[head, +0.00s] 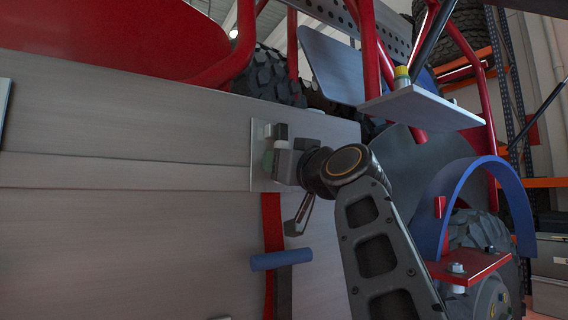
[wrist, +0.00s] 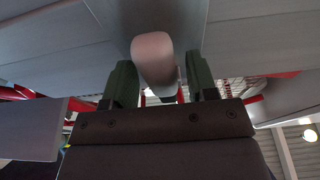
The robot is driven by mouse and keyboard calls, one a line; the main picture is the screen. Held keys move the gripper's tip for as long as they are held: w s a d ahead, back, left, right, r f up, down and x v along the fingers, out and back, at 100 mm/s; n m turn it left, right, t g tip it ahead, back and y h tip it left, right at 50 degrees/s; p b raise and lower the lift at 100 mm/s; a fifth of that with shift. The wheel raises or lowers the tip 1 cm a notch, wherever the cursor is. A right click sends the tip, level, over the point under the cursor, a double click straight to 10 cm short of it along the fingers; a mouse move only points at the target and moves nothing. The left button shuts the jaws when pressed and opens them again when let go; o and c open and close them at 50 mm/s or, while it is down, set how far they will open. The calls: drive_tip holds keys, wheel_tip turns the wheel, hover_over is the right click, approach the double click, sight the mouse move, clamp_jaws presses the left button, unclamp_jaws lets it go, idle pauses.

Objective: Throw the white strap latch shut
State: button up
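The white strap latch (wrist: 154,58) shows in the wrist view as a pale, rounded lever. It lies between the two green fingers of my gripper (wrist: 160,72), close to the left finger, with a gap to the right finger. My gripper is open around it. In the head view my gripper (head: 272,158) is at a light plate (head: 259,180) on the grey panel. A small white block (head: 281,130), probably part of the latch, shows just above the gripper. The gripper and wrist hide most of the latch there, and I cannot tell whether either finger touches it.
A red strap (head: 271,228) hangs below the plate, with a blue cylinder (head: 281,260) across it. To the right are a grey shelf (head: 424,107) with a yellow-topped fitting, a blue arch (head: 479,177) and a red bracket (head: 468,265).

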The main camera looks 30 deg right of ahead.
drive_tip(key=shift+o, duration=0.2)
drive_tip(key=shift+s+f, duration=0.1)
drive_tip(key=b+v, duration=0.3)
drive_tip(key=v, duration=1)
drive_tip(key=shift+s+b, duration=0.25)
drive_tip(key=shift+b, duration=0.1)
